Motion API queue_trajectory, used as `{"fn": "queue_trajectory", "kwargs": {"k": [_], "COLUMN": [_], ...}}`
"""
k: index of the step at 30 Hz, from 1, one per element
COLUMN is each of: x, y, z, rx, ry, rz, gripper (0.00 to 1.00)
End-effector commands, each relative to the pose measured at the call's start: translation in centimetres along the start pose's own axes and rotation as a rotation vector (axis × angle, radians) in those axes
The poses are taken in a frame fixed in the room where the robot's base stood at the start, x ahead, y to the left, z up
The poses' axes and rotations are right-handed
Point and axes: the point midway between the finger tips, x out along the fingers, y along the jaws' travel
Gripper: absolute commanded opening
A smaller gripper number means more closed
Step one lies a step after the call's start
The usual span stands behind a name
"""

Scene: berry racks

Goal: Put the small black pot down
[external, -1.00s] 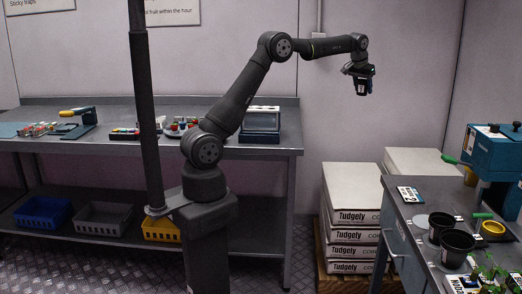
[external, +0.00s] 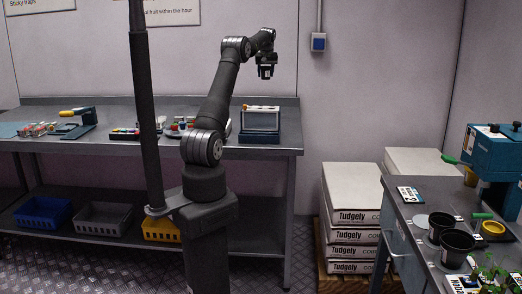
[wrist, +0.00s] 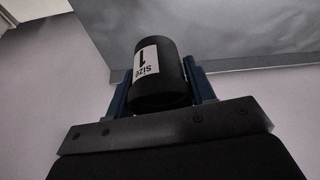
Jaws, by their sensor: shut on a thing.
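The small black pot (wrist: 174,86) fills the middle of the wrist view, with a white "Size 1" label on its side. My gripper (wrist: 163,80) is shut on it, with one blue finger on each side.
The back bench (external: 60,148) carries a grey box on a dark base (external: 261,122) and several coloured items.

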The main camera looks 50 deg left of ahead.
Motion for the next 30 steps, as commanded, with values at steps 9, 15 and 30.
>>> {"fn": "queue_trajectory", "kwargs": {"k": [9,15,30], "x": [1.9,2.4,2.8], "y": [-17.2,-27.2,-39.4], "z": [-5.1,-6.3,-5.8], "rx": [-0.285,-0.446,-0.640], "ry": [0.003,0.005,0.006], "rz": [-0.105,-0.163,-0.237], "gripper": [0.29,0.29,0.29]}}
